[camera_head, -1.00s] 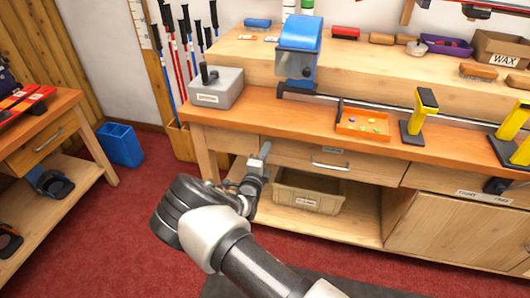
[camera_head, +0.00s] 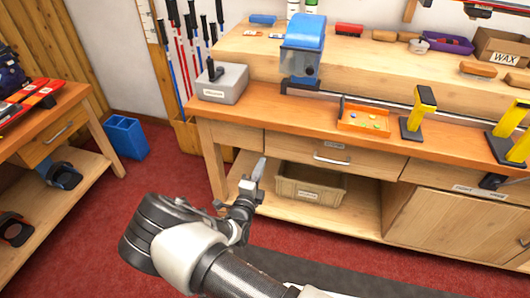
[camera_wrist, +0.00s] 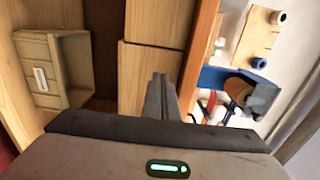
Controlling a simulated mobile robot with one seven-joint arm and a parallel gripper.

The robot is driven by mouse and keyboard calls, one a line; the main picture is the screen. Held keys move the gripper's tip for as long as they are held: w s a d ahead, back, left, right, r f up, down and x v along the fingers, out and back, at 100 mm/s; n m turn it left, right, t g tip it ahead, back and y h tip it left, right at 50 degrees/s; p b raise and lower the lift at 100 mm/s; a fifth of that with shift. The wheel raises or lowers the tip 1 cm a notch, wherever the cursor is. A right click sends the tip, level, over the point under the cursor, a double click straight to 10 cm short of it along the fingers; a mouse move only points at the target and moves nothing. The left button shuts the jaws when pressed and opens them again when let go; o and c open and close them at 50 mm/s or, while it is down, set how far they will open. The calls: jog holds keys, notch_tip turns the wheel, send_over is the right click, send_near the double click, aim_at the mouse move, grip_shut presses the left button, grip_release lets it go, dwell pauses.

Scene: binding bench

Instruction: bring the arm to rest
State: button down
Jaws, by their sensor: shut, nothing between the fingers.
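My gripper (camera_head: 260,169) is in front of the wooden bench (camera_head: 250,108), below its top edge, in the head view. Its fingers are together and hold nothing. In the wrist view, my gripper (camera_wrist: 160,80) points at the bench front, and the picture there is turned on its side. My arm reaches in from the bottom of the head view. The fingertips appear apart from the bench, though the exact gap is hard to tell.
A beige bin (camera_head: 308,186) stands on the bench's lower shelf. On the bench are a grey block (camera_head: 222,84), a blue machine (camera_head: 303,45), an orange tray (camera_head: 363,118) and yellow-black stands (camera_head: 420,112). A blue bin (camera_head: 125,138) stands on the red floor, which has free room at left.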

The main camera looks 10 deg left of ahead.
jog(key=s+d+r+m+g+h, duration=0.1)
jog(key=d+r+m+g+h, duration=0.2)
jog(key=d+r+m+h, duration=0.45)
jog(key=d+r+m+g+h, duration=0.2)
jog(key=d+r+m+g, duration=0.25)
jog(key=d+m, duration=0.55)
jog(key=s+d+r+m+g+y, duration=0.1)
jog(key=s+d+r+m+g, duration=0.3)
jog(key=s+d+r+m, duration=0.4)
jog(key=s+d+r+m+g+y, duration=0.2)
jog(key=s+d+r+m+g, duration=0.15)
jog(key=d+m, duration=0.45)
jog(key=s+a+r+m+t+y, duration=0.1)
jog(key=s+r+m+y, duration=0.4)
jog(key=s+m, duration=0.4)
jog(key=s+a+r+m+t+y, duration=0.25)
jog(key=s+r+m, duration=0.4)
jog(key=m, duration=0.45)
notch_tip(320, 180, up, 21)
jog(key=d+p, duration=0.1)
jog(key=p, duration=2)
jog(key=shift+s+f+g, duration=0.15)
jog(key=shift+f+g, duration=0.05)
jog(key=shift+g, duration=0.25)
